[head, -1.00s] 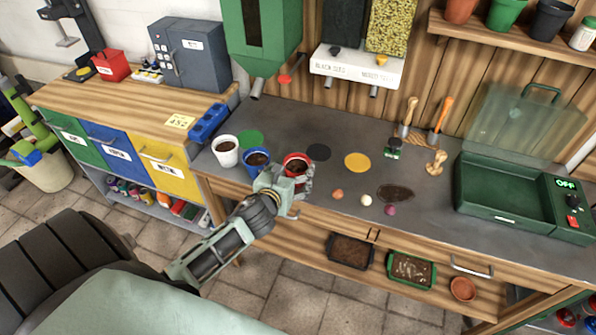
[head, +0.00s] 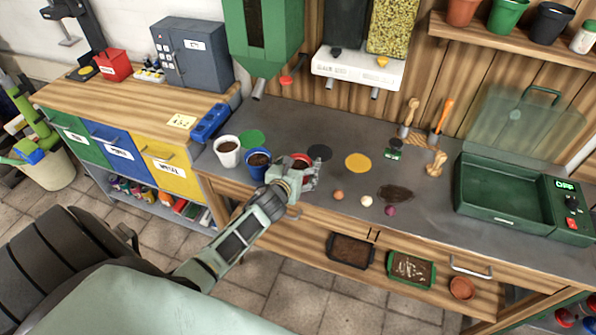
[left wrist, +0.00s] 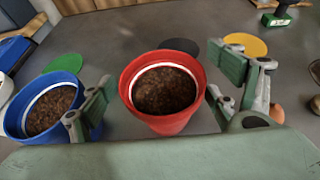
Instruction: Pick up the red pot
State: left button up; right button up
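The red pot (left wrist: 173,122), filled with dark soil, stands upright on the grey workbench. In the head view only part of the red pot (head: 300,159) shows behind my left gripper. My left gripper (head: 305,179) is open in front of it. In the left wrist view the two fingers of my left gripper (left wrist: 165,85) are spread to either side of the pot, with gaps between them and its wall. The left finger is between the red pot and the blue pot (left wrist: 43,108). My right gripper is not in view.
The blue pot (head: 257,162) and a white pot (head: 227,150) stand left of the red pot. Small balls, including a white one (head: 366,201), and a soil patch (head: 396,193) lie to the right. A green lidded case (head: 500,190) is at the far right.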

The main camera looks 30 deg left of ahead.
pick_arm(q)
jog(key=c, duration=1.3)
